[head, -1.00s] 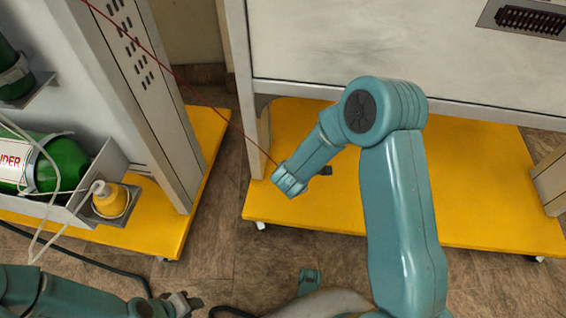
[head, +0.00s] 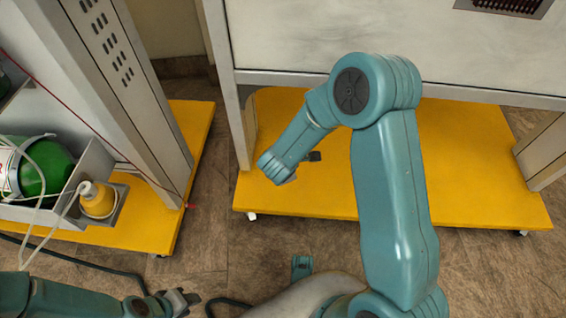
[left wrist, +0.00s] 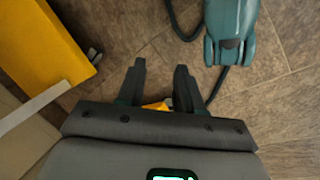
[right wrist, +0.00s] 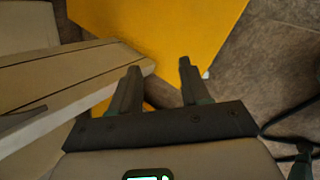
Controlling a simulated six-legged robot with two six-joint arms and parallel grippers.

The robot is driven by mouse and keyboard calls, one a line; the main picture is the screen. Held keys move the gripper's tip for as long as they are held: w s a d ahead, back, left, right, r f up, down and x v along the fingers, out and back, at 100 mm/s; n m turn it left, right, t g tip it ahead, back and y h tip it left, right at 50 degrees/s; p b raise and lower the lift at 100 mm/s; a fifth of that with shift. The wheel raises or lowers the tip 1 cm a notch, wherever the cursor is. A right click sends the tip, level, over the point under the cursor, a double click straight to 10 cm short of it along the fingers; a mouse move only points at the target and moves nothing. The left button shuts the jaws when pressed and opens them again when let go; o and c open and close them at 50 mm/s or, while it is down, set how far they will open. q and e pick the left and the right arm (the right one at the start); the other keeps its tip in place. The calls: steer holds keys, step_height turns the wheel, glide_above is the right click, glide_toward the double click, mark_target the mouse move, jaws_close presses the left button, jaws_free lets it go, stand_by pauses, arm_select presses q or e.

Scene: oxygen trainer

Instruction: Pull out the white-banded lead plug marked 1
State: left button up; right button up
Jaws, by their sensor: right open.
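A thin red lead (head: 100,133) runs down from the upper left in the head view. Its loose red end (head: 192,207) hangs between the two stands, clear of both grippers. I cannot make out a white band or a number 1 on it. My left gripper (head: 187,301) is low in the head view; in the left wrist view (left wrist: 160,66) its fingers are apart and empty. My right gripper is mostly hidden behind its wrist in the head view. In the right wrist view (right wrist: 158,64) its fingers are apart with nothing between them.
A left stand holds a green cylinder (head: 42,168) and a yellow bottle (head: 97,199). A grey-white cabinet (head: 385,40) stands on a yellow base (head: 460,190) at right. A dark hose (head: 75,265) lies on the floor. Floor between the bases is open.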

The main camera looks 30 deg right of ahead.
steer(key=p+v, duration=0.4)
steer(key=v, duration=0.8)
steer(key=s+a+f+m+g+y, duration=0.5)
steer(key=s+a+f+m+y, duration=0.4)
steer(key=s+f+m, duration=0.75)
arm_select(q)
step_height(320, 180, up, 34)
steer(key=s+d+p, duration=0.1)
steer(key=p, duration=2.8)
steer(key=shift+s+d+f+m+g+p, duration=0.2)
steer(key=shift+s+m+g+p, duration=0.1)
steer(key=shift+s+g+p, duration=0.1)
arm_select(e)
step_height(320, 180, up, 30)
steer(key=w+m+h, duration=0.1)
steer(key=m, duration=0.1)
steer(key=shift+w+a+r, duration=0.2)
steer(key=shift+w+a, duration=0.1)
steer(key=shift+a, duration=0.15)
arm_select(q)
steer(key=shift+w, duration=0.1)
